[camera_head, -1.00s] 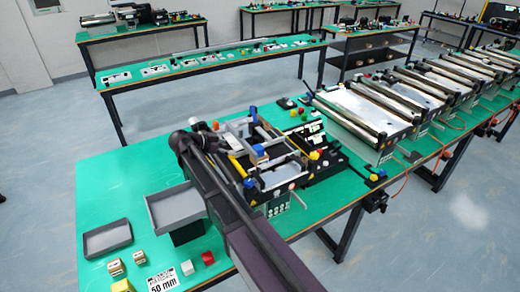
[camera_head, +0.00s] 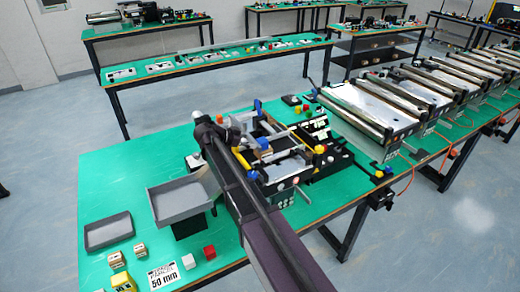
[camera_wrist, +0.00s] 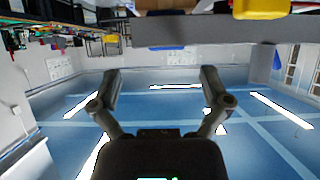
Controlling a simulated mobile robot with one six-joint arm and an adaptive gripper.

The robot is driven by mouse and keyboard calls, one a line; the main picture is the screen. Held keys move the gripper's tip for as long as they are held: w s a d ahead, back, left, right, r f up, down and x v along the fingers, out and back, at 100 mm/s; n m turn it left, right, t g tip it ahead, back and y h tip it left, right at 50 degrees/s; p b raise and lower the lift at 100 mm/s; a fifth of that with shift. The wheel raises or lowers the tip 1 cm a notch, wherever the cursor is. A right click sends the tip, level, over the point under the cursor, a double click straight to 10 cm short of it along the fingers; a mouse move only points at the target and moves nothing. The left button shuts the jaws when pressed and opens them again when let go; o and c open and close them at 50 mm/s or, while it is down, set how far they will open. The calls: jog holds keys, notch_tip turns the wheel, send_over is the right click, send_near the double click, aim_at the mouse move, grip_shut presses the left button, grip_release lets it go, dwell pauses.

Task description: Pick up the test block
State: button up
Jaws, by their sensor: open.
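I cannot tell for sure which piece is the test block. Candidates at the near left of the green bench are a yellow block (camera_head: 122,282), two small tan blocks (camera_head: 113,259), a white cube (camera_head: 188,262) and a red cube (camera_head: 209,252). My gripper (camera_wrist: 160,84) shows in the wrist view with its two fingers apart and nothing between them. In the head view my arm reaches over the bench beside the black-framed station, and my fingertips cannot be made out. None of the loose blocks is clearly identifiable in the wrist view.
A grey tray (camera_head: 108,244) lies flat at the left; another grey tray (camera_head: 182,214) stands raised on a dark support. A "50 mm" label (camera_head: 163,275) lies between the blocks. The station and conveyors (camera_head: 352,112) fill the right side. Bare green surface lies at the back left.

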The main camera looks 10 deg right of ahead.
aim_at(260, 141)
jog(key=shift+w+d+f, duration=0.2)
jog(key=shift+d+f, duration=0.15)
jog(key=shift+d, duration=0.25)
jog(key=shift+r+b+x, duration=0.15)
jog(key=shift+b+x, duration=0.45)
jog(key=shift+x, duration=0.7)
jog(key=shift+r+b+x, duration=0.1)
jog(key=shift+b+x, duration=0.45)
jog(key=shift+x, duration=0.75)
jog(key=shift+w, duration=0.2)
jog(key=c, duration=1.3)
